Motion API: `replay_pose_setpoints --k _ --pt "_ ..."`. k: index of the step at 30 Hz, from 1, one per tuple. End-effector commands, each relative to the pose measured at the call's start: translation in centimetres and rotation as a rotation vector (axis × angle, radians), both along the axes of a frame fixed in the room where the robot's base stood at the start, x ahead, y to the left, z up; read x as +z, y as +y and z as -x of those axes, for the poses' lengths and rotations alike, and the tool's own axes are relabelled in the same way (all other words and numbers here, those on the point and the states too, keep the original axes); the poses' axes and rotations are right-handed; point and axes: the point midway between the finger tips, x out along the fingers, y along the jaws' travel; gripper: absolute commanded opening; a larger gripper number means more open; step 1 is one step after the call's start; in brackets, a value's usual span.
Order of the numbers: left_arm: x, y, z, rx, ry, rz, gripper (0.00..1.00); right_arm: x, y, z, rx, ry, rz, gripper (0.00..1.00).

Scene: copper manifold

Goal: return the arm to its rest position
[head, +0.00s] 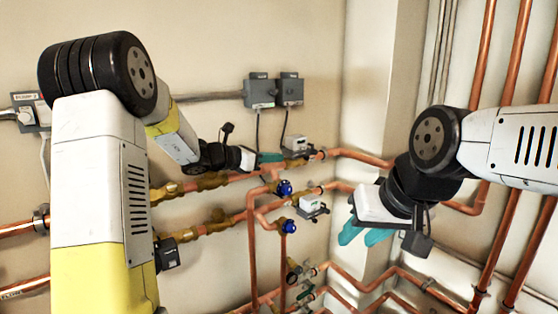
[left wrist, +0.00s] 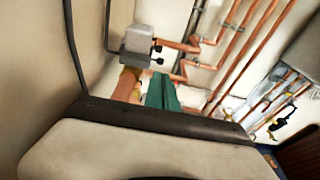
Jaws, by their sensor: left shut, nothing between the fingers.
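My left arm reaches in from the left of the head view. Its gripper (head: 270,157) has teal fingers and is beside the upper copper pipe, close to a grey and white box (head: 297,144) on that pipe. In the left wrist view the teal fingers (left wrist: 162,92) are together, shut with nothing between them. A grey box (left wrist: 138,40) shows just beyond them, with copper pipe beside it. My right gripper (head: 362,234) is at the right of the head view, pointing down and left. Its teal fingers are apart and nothing shows between them.
Copper pipes with blue-handled valves (head: 285,188) run along the wall below my left gripper. A second grey and white box (head: 312,207) sits lower. Two dark grey wall boxes (head: 273,91) hang above. A pale wall column (head: 372,80) stands behind the space between the grippers.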

Motion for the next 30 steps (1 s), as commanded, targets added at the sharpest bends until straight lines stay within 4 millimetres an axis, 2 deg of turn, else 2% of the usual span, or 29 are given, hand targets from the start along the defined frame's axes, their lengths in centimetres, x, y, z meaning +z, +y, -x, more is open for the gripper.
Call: replay_pose_setpoints --k 12,14,16,17,20,23,24,26,30 --pt "0.2 0.1 0.2 -0.004 -0.003 -0.005 0.0 0.0 0.0 0.0 0.0 0.0 0.0 0.36" --pt "0.5 -0.1 0.9 -0.021 -0.02 -0.029 0.0 0.0 0.0 0.0 0.0 0.0 0.0 0.36" --pt "1.1 -0.4 2.7 -0.064 -0.065 -0.093 0.0 0.0 0.0 0.0 0.0 0.0 0.0 0.36" --pt "1.4 -0.6 3.8 -0.093 -0.093 -0.133 0.0 0.0 0.0 0.0 0.0 0.0 0.0 0.36" --pt "2.4 -1.2 8.9 -0.222 -0.23 -0.325 0.0 0.0 0.0 0.0 0.0 0.0 0.0 0.36" --pt "2.6 -0.8 15.0 -0.382 -0.399 -0.563 0.0 0.0 0.0 0.0 0.0 0.0 0.0 0.36" --pt "2.4 -0.4 17.4 -0.448 -0.47 -0.659 0.0 0.0 0.0 0.0 0.0 0.0 0.0 0.36" --pt "2.0 0.4 20.7 -0.548 -0.575 -0.804 0.0 0.0 0.0 0.0 0.0 0.0 0.0 0.36" --pt "0.5 3.4 27.5 -0.784 -0.815 -1.144 0.0 0.0 0.0 0.0 0.0 0.0 0.0 0.36"
